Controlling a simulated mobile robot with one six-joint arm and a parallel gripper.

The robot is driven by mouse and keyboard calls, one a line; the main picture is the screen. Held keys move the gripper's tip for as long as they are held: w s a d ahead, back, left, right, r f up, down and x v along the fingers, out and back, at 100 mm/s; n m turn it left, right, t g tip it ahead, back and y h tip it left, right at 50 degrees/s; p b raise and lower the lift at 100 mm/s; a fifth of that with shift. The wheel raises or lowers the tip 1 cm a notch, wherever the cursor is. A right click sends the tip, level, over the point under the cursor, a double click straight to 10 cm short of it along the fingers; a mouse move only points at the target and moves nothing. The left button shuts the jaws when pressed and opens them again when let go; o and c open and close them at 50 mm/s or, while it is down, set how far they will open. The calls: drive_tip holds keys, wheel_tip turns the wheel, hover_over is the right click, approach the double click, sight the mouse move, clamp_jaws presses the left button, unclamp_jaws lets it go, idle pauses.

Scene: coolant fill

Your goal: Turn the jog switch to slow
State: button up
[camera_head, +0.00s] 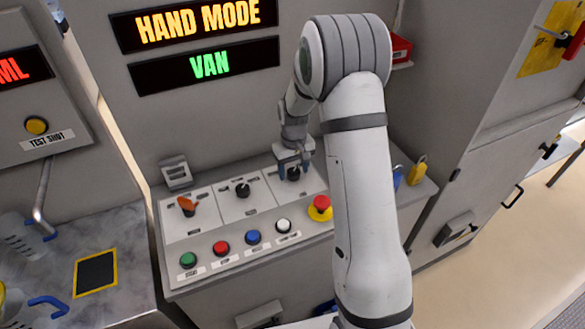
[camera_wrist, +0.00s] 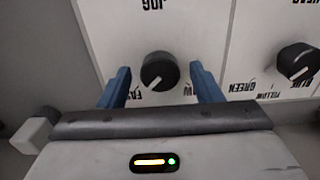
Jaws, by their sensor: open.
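The jog switch (camera_wrist: 160,71) is a round black knob on a white panel plate, under an upside-down JOG label in the wrist view. Its white pointer line aims down-left, towards the partly hidden FAST label (camera_wrist: 137,92). The label on the right, ending in OW, is mostly covered by a finger. In the head view the jog switch (camera_head: 293,174) is the right-hand knob of the panel's top row. My gripper (camera_head: 294,168) is open over it, pointing down. In the wrist view its blue fingers (camera_wrist: 161,78) stand either side of the knob, with visible gaps.
A second black knob (camera_head: 243,190) and an orange-handled switch (camera_head: 187,206) sit to the left. Several push buttons line the front, with a red emergency stop (camera_head: 320,207) near my arm. Displays above read HAND MODE (camera_head: 197,22) and VAN (camera_head: 209,65). Padlocks (camera_head: 416,170) stand right.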

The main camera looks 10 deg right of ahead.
drive_tip(key=shift+c, duration=0.5)
drive_tip(key=c, duration=0.9)
drive_tip(key=shift+n, duration=0.3)
drive_tip(key=n+b, duration=0.2)
drive_tip(key=shift+f+n, duration=0.1)
drive_tip(key=shift+n, duration=0.3)
drive_tip(key=n+b, duration=0.3)
drive_tip(key=n, duration=0.2)
drive_tip(key=n+b, duration=0.1)
drive_tip(key=n, duration=0.3)
drive_tip(key=shift+n, duration=0.4)
drive_tip(key=n+b, duration=0.1)
drive_tip(key=n, duration=0.3)
drive_tip(key=shift+n+b, duration=0.3)
drive_tip(key=shift+b, duration=0.05)
